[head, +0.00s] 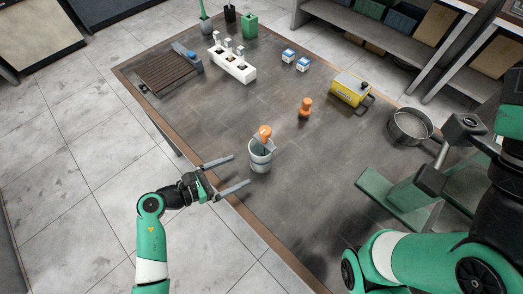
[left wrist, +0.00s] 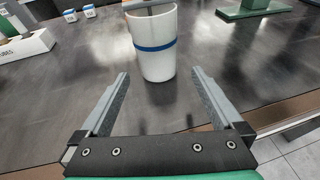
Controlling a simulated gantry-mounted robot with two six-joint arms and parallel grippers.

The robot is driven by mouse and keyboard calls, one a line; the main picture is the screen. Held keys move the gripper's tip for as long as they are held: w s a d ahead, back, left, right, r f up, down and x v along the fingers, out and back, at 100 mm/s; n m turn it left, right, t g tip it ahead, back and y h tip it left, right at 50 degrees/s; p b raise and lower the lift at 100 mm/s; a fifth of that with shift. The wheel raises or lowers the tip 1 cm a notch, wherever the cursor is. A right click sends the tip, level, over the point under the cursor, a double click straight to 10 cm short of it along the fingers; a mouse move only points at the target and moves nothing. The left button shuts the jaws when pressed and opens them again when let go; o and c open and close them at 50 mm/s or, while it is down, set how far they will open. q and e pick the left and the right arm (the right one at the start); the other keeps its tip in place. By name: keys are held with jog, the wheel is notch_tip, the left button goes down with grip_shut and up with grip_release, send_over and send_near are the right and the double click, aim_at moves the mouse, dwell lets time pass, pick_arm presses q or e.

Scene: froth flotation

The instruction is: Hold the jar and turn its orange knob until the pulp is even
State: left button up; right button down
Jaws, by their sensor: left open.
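The jar (head: 260,158) is a white cup-like vessel standing upright on the dark table near its front edge. An orange knob (head: 265,132) sits above it on a grey piece at the jar's mouth. In the left wrist view the jar (left wrist: 153,48) has a blue band, and its top is cut off, so the knob is hidden there. My left gripper (head: 241,169) is open and empty, its fingers pointing at the jar from the left. In the left wrist view the fingers (left wrist: 160,76) lie either side of the jar's line, short of it. My right gripper cannot be made out.
A second orange item (head: 305,107) stands behind the jar. A yellow device (head: 351,89) and metal pan (head: 410,127) are at the right. A green stand (head: 392,199) lies near my right arm. A white rack (head: 232,65) stands far left. The table between is clear.

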aim_at(252, 164)
pick_arm(q)
jog(key=shift+s+a+f, duration=0.1)
jog(key=shift+s+a, duration=0.05)
jog(key=shift+a, duration=0.25)
jog(key=shift+w+d+f+b, duration=0.2)
jog(key=shift+w+d+b, duration=0.05)
jog(key=shift+d+b, duration=0.1)
jog(key=b+x, duration=0.5)
jog(key=x, duration=0.2)
jog(key=shift+w+d+f, duration=0.15)
jog(key=shift+w+d, duration=0.05)
jog(key=shift+w+d+b, duration=0.45)
jog(key=shift+d+b, duration=0.1)
jog(key=shift+d, duration=0.05)
jog(key=shift+c, duration=0.2)
jog(key=c, duration=0.6)
